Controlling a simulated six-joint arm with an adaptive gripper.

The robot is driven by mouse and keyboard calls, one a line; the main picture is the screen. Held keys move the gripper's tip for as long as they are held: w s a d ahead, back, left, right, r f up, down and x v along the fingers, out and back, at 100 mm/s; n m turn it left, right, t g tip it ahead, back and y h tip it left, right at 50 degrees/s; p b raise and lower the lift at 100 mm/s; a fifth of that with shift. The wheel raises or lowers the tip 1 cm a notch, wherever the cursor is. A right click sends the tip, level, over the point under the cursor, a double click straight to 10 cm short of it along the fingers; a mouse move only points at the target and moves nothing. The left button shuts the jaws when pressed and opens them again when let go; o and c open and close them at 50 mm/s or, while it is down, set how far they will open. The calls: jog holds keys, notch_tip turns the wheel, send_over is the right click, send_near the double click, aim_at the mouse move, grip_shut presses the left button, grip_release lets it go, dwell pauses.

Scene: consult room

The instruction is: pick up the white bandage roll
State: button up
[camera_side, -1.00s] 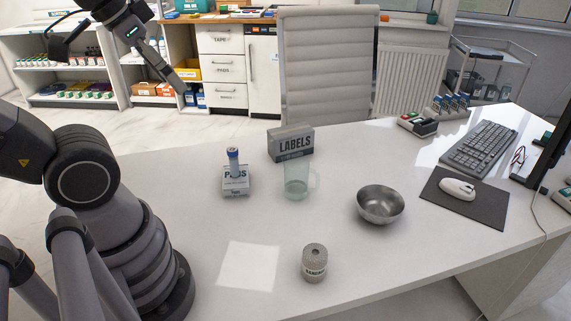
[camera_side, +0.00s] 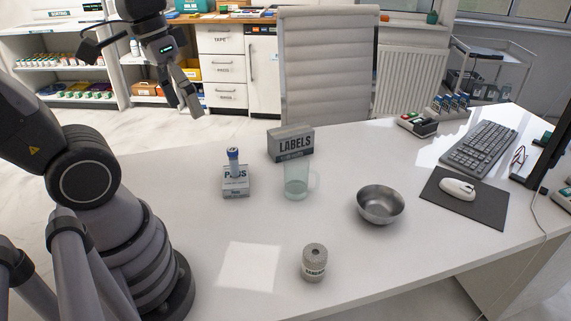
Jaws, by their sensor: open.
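The white bandage roll (camera_side: 314,262) stands upright near the front edge of the white desk, with a printed label around it. It is in full view and nothing touches it. My gripper (camera_side: 188,108) is at the upper left of the picture, raised well above the desk's far left side. It is open and empty, with its fingers pointing down. It is far from the roll, behind it and to its left in the picture.
A mouse (camera_side: 457,189) and keyboard (camera_side: 480,150) lie right.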

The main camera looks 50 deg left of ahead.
jog(key=w+d+f+n+g+h, duration=0.5)
jog(key=w+d+f+n+h, duration=0.4)
jog(key=f+h, duration=0.4)
notch_tip(320, 180, down, 4)
jog(key=w+n+t+h, duration=0.2)
jog(key=n+t+h, duration=0.15)
jog(key=n, duration=0.25)
jog(key=n+t+y, duration=0.3)
jog(key=n+t, duration=0.5)
send_near(315, 261)
notch_tip(315, 261, up, 4)
jog(key=w, duration=0.3)
jog(key=shift+h, duration=0.25)
jog(key=f, duration=0.2)
jog(key=d+f, duration=0.1)
jog(key=f, duration=0.4)
jog(key=shift+d+f, duration=0.15)
jog(key=shift+f, duration=0.1)
jog(key=shift+x, duration=3.4)
jog(key=shift+r, duration=0.1)
jog(key=c, duration=1.1)
